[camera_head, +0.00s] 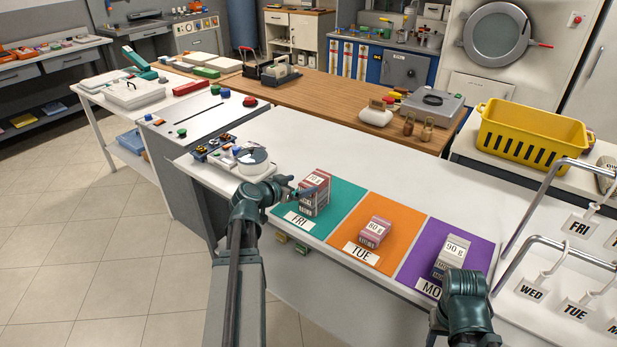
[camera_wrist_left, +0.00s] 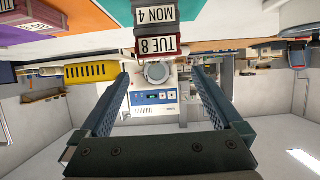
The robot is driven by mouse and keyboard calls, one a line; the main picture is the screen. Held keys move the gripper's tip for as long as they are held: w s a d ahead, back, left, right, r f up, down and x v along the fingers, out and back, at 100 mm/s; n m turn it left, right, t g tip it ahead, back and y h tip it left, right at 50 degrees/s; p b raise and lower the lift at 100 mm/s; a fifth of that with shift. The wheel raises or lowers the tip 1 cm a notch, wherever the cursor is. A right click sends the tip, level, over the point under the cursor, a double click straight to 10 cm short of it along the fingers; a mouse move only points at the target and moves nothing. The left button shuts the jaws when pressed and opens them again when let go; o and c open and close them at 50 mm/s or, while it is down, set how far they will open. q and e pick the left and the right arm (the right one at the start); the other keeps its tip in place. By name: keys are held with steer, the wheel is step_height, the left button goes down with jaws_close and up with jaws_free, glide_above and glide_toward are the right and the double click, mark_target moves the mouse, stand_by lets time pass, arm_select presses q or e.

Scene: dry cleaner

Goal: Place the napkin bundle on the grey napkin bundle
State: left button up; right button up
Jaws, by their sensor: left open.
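A smaller pink bundle (camera_head: 375,232) marked 80 g lies on the orange TUE mat. The grey napkin bundle (camera_head: 451,258) marked 90 g is on the purple MON mat. My left gripper (camera_head: 303,189) is open beside the reddish stack, at its left. In the left wrist view its fingers (camera_wrist_left: 161,75) are apart, and a block with a "TUE 8" label (camera_wrist_left: 158,46) shows near their tips. My right arm's end (camera_head: 465,300) is in front of the grey bundle; its fingers are hidden.
The wrist view is upside down. Scales and small items (camera_head: 235,158) lie on the counter left of the mats. A yellow basket (camera_head: 531,137) stands behind right. A metal rack with day tags (camera_head: 577,227) is at the right. The white counter behind the mats is clear.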

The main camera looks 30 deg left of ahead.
arm_select(q)
steer(key=v, duration=0.2)
steer(key=shift+s+r+p, duration=0.1)
steer(key=shift+s+p, duration=0.2)
arm_select(e)
steer(key=shift+r, duration=0.5)
